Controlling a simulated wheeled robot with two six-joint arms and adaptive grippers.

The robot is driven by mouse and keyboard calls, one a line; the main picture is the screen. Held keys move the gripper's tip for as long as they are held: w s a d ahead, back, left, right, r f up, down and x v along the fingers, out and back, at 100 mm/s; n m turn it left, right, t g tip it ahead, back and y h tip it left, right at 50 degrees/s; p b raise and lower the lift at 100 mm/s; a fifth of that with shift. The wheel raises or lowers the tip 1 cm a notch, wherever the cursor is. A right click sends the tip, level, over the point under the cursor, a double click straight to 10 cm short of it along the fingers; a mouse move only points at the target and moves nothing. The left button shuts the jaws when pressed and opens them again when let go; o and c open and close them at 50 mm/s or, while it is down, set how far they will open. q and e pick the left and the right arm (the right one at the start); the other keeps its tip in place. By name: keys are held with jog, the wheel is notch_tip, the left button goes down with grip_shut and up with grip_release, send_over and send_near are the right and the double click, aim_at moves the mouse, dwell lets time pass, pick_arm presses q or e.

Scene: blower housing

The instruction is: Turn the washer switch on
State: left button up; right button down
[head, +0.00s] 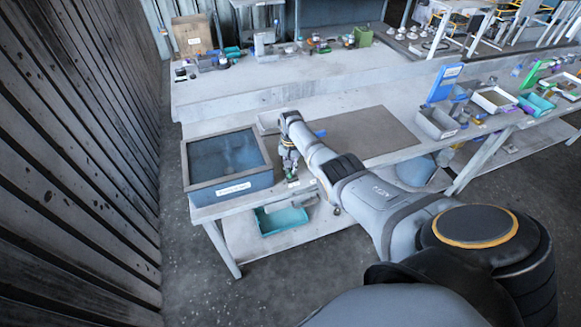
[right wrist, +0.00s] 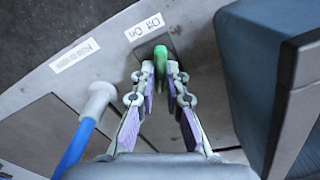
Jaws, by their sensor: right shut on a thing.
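The washer (head: 185,160) is a blue-walled basin with a grey rim and a white label, at the left end of the front table. Its dark blue side also shows at the right of the right wrist view (right wrist: 258,75). The green switch (right wrist: 160,54) stands on the table beside a white Off/On label (right wrist: 145,27). My right gripper (right wrist: 160,72) has its fingertips closed around the switch. In the head view my right gripper (head: 290,172) is beside the washer's right side, over the table's front edge. My left gripper is not in view.
A blue-handled tool with a white head (right wrist: 75,145) lies left of my right gripper. A dark mat (head: 375,130) covers the table further right. A teal bin (head: 282,222) is on the lower shelf. Open bins (head: 437,124) stand at the right.

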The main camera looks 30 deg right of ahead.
aim_at(291, 169)
jog(key=shift+m, duration=0.5)
jog(key=c, duration=1.4)
grip_release()
notch_tip(291, 169, up, 12)
